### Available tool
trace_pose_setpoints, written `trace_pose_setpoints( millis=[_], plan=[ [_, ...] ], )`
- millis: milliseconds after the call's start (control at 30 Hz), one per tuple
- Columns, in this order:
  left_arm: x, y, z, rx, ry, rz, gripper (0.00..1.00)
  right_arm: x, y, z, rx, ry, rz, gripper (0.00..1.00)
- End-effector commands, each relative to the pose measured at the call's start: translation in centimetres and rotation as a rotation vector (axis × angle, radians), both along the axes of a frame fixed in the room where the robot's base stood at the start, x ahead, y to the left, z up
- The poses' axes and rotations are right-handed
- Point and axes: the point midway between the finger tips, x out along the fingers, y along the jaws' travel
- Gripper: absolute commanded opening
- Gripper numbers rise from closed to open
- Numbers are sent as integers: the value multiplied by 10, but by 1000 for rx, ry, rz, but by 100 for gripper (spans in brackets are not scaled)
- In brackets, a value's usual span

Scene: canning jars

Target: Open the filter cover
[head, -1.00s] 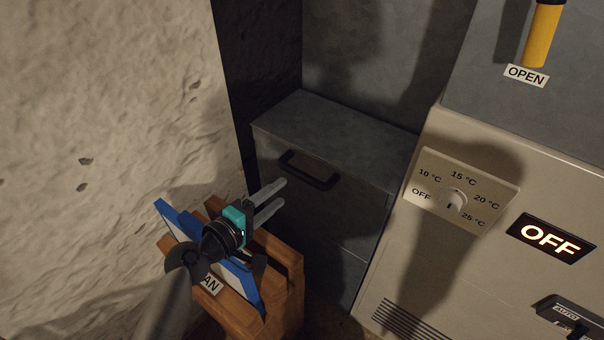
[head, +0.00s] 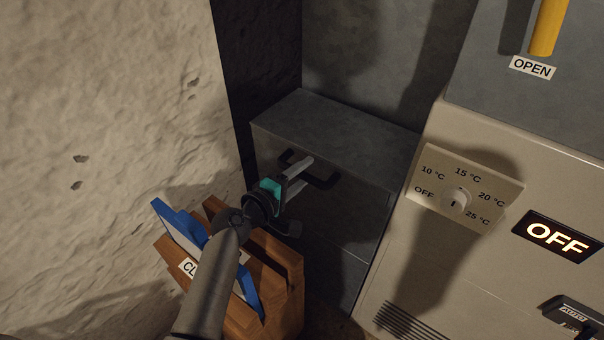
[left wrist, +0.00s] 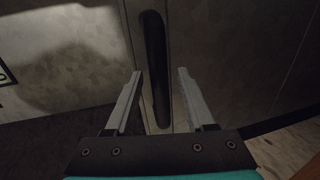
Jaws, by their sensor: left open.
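The filter cover appears to be the front of the grey metal box (head: 338,212), with a black bar handle (head: 322,183) near its top edge. The cover sits shut against the box. My left gripper (head: 302,174) is open at the handle, its fingers overlapping it in the head view. In the left wrist view the dark handle (left wrist: 155,65) runs lengthwise between the two open fingers (left wrist: 158,90), with a gap on each side. Whether the fingertips reach past the handle is hard to tell. My right gripper is not in view.
A beige unit with a temperature dial (head: 455,200) and a lit OFF display (head: 551,237) stands on the right. A yellow lever (head: 547,28) is above an OPEN label. A wooden rack (head: 282,262) holding blue-framed panels (head: 180,222) stands below my left arm. A rough wall (head: 110,110) is on the left.

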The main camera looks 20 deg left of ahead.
Motion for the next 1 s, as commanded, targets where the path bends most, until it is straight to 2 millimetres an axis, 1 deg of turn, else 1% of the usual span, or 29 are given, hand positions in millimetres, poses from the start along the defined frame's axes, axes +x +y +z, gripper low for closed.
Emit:
trace_pose_setpoints(
  millis=[67, 533, 1000],
  plan=[
    [0, 0, 0, 0, 0, 0, 53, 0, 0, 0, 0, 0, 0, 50],
    [0, 0, 0, -1, 0, 0, 0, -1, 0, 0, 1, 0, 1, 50],
    [0, 0, 0, -1, 0, 0, 0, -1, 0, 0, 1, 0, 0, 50]
  ],
)
